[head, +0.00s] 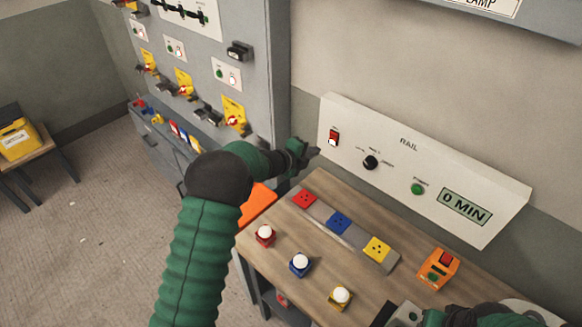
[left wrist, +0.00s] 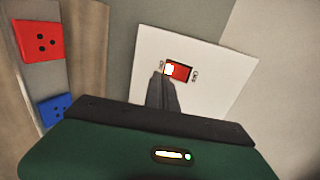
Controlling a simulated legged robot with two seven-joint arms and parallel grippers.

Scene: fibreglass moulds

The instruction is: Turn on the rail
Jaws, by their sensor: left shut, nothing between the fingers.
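The rail panel (head: 415,165) is a white sloped box on the wall behind the wooden table, labelled RAIL. Its red and white rocker switch (head: 333,138) is at the panel's left end. A black knob (head: 370,162), a green button (head: 417,189) and a display (head: 465,207) reading 0 MIN are to its right. My left gripper (head: 314,153) is shut and empty, just left of the switch. In the left wrist view the fingertips (left wrist: 161,78) overlap the white end of the switch (left wrist: 180,71); I cannot tell if they touch. My right gripper is partly cut off at the bottom right.
The table (head: 290,222) holds a grey strip with red, blue and yellow sockets (head: 338,222), several white-topped plugs (head: 300,264), and an orange box (head: 438,268). A grey cabinet (head: 255,60) with yellow switches stands left. A yellow case (head: 18,138) sits far left.

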